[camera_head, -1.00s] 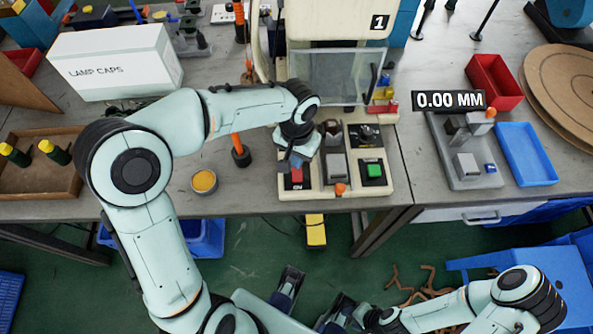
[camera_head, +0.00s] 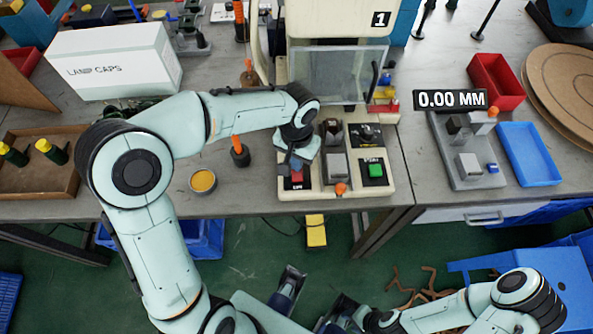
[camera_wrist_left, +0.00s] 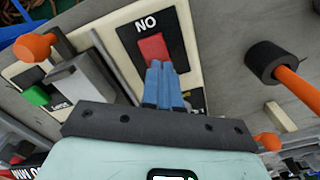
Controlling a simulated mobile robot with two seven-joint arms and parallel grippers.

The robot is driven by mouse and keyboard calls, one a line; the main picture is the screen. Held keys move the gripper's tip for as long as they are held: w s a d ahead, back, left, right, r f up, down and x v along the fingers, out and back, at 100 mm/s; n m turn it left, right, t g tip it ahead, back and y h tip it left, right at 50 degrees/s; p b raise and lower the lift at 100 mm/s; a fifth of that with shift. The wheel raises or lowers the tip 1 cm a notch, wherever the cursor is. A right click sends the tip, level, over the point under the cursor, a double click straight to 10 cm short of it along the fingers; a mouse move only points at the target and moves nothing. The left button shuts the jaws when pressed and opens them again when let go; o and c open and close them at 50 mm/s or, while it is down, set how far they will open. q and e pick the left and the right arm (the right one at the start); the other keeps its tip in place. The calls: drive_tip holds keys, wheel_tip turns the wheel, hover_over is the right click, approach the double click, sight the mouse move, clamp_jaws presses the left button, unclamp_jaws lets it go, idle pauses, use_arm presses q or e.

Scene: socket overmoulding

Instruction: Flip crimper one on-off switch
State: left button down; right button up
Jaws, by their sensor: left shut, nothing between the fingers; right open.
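Crimper one (camera_head: 341,25), a cream machine marked 1, stands on the bench. Its red on-off switch (camera_head: 297,177) sits on a black plate at the left of its front base; in the left wrist view the red rocker (camera_wrist_left: 153,48) is under the word ON. My left gripper (camera_head: 296,164) is shut and empty, with its blue fingertips (camera_wrist_left: 160,68) at one end of the rocker, hiding part of it. I cannot tell whether they touch it. My right gripper (camera_head: 318,285) is open and empty, low in front of the bench.
A green start button (camera_head: 375,171) and an orange knob (camera_head: 341,189) are on the same base. An orange-handled tool (camera_head: 238,152) and a small yellow tin (camera_head: 203,181) stand to the left. A gauge fixture (camera_head: 467,165) and blue tray (camera_head: 528,154) are to the right.

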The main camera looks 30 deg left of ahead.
use_arm(q)
drive_tip(key=shift+f, duration=0.2)
drive_tip(key=shift+r+p, duration=2.75)
drive_tip(key=shift+r, duration=0.85)
